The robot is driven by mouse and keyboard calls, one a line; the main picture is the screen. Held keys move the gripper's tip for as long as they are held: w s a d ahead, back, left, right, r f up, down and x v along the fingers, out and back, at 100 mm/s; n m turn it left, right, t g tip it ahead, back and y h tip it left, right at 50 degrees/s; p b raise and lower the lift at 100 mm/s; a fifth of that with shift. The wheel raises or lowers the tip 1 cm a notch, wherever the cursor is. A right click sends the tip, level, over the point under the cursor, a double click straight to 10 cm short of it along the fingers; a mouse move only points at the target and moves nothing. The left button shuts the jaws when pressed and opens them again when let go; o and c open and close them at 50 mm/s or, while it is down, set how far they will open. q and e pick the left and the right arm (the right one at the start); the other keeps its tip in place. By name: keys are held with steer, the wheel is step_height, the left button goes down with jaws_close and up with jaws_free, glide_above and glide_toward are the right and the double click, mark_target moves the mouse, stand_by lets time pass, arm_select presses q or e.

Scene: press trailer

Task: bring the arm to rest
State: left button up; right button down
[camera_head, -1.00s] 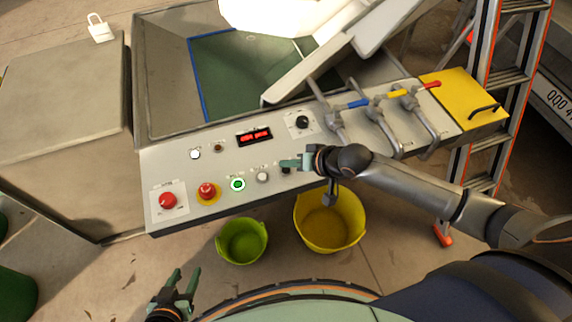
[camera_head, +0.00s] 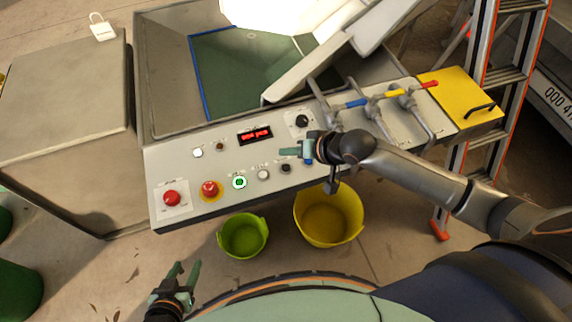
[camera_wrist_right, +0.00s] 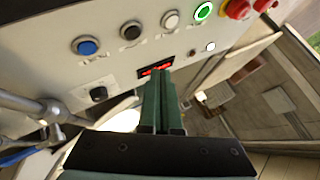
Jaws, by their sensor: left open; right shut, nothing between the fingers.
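My right gripper (camera_head: 291,151) is shut and empty. It hangs over the right part of the control panel (camera_head: 183,177), and its arm reaches in from the right. In the right wrist view its closed green fingers (camera_wrist_right: 162,103) point toward the red display (camera_wrist_right: 155,70); whether they touch the panel I cannot tell. A blue button (camera_wrist_right: 86,46) shows there at the left. My left gripper (camera_head: 180,277) is open and empty at the lower left, well clear of the panel.
The panel carries a lit green button (camera_head: 239,182), red buttons (camera_head: 172,198) and valve levers (camera_head: 412,90). A green bucket (camera_head: 243,236) and a yellow bucket (camera_head: 329,217) stand below its front edge. A ladder (camera_head: 486,110) is at the right.

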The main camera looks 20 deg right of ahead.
stand_by(0.8)
steer(key=s+d+f+n+t+h, duration=0.1)
steer(key=s+f, duration=0.4)
steer(key=s, duration=0.4)
steer(key=s+d+f+n+t+h, duration=0.1)
steer(key=s+f+n+h, duration=0.1)
steer(key=s+f, duration=0.3)
steer(key=s, duration=0.3)
steer(key=shift+s+d+f, duration=0.15)
steer(key=shift+s+d, duration=0.2)
